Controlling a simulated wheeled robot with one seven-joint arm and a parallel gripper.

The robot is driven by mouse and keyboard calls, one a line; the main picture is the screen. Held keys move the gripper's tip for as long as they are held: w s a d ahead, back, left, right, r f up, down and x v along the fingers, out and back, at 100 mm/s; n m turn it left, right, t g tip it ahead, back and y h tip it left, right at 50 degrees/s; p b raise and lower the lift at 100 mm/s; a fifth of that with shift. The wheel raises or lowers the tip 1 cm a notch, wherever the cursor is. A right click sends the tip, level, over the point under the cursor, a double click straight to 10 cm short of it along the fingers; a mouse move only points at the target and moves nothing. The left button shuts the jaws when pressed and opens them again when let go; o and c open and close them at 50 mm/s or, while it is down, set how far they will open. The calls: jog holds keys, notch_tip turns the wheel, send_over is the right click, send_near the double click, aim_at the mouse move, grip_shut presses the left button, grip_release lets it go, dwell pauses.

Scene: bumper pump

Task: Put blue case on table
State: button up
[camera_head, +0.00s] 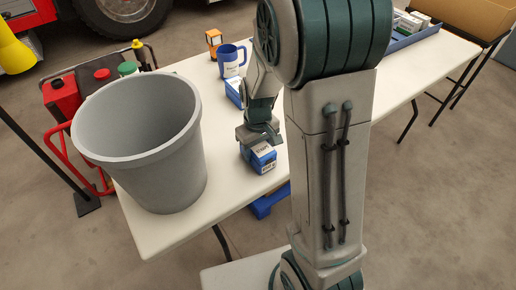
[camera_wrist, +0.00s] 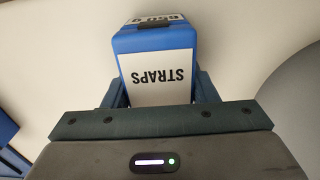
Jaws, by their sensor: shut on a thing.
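The blue case (camera_head: 262,158) has a white label; in the wrist view the case (camera_wrist: 157,62) reads "STRAPS" upside down. My gripper (camera_head: 260,138) is shut on it, with one finger on each side of the case in the wrist view (camera_wrist: 160,92). The case is over the white table (camera_head: 170,228), near its front edge. I cannot tell whether its underside touches the tabletop. My arm hides part of the table.
A large grey bin (camera_head: 150,140) stands on the table to the left. A blue mug (camera_head: 231,60), a small orange object (camera_head: 214,42) and another blue box (camera_head: 234,91) are behind the gripper. A blue tray (camera_head: 412,35) with boxes is at the far right.

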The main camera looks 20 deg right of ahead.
jog(key=shift+f, duration=0.1)
jog(key=o, duration=1.4)
jog(key=shift+o, duration=0.2)
notch_tip(320, 180, up, 12)
jog(key=shift+f+p, duration=0.1)
jog(key=shift+p, duration=0.7)
jog(key=shift+r, duration=0.25)
jog(key=s+r+m+t, duration=0.2)
jog(key=s+r+m, duration=0.1)
jog(key=s, duration=1)
jog(key=shift+s+a+r+m, duration=0.2)
jog(key=shift+s+m, duration=0.05)
jog(key=shift+m, duration=0.05)
